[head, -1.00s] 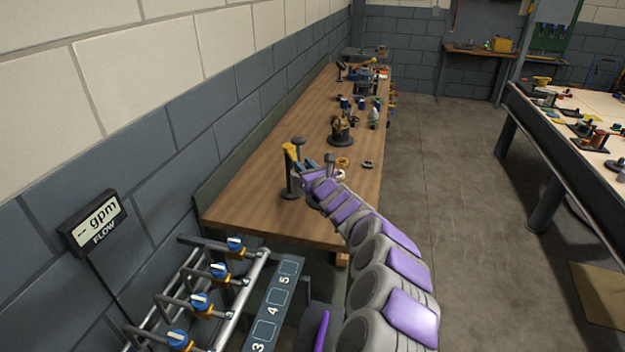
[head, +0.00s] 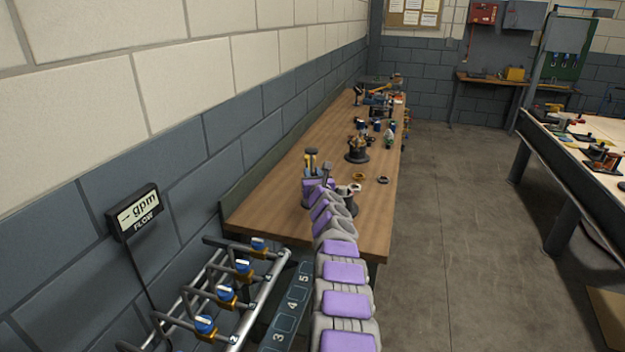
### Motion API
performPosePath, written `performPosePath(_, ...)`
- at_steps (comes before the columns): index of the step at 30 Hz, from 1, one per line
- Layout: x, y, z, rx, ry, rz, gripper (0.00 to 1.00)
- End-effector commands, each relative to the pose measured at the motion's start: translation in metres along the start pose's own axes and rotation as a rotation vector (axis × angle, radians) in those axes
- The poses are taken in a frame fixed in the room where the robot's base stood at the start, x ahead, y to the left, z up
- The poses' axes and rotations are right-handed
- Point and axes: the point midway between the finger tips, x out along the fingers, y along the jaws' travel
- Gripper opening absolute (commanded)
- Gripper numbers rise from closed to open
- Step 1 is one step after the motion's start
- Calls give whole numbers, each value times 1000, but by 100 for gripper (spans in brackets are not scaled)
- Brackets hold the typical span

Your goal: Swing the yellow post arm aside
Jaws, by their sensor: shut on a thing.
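The yellow post arm (head: 310,163) stands over the near end of the wooden bench, on a dark post that is mostly hidden behind my arm. My gripper (head: 313,181) is at the yellow arm and shut on it. The fingertips are small and partly covered by my purple and grey wrist, so the exact grip is hard to see.
The wooden bench (head: 273,203) runs along the left wall. A brass ring (head: 359,177) and a dark ring (head: 383,180) lie right of my gripper. A dark-based fixture (head: 357,151) stands beyond. Blue-handled valves (head: 205,324) are at lower left. The floor right of the bench is clear.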

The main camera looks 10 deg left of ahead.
Motion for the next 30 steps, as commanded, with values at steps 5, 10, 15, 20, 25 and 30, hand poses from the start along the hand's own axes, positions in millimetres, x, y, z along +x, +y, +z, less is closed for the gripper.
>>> performPosePath(5, 4, 2, -2, -2, 3, -7, 0)
performPosePath(10, 5, 3, -2, -2, 2, -8, 0)
performPosePath(15, 5, 5, -3, -2, 3, -7, 0)
performPosePath(20, 5, 5, -3, -3, 3, -6, 35)
performPosePath(25, 5, 4, -2, -3, 2, -7, 45)
performPosePath(30, 4, 2, -1, -1, 1, -8, 45)
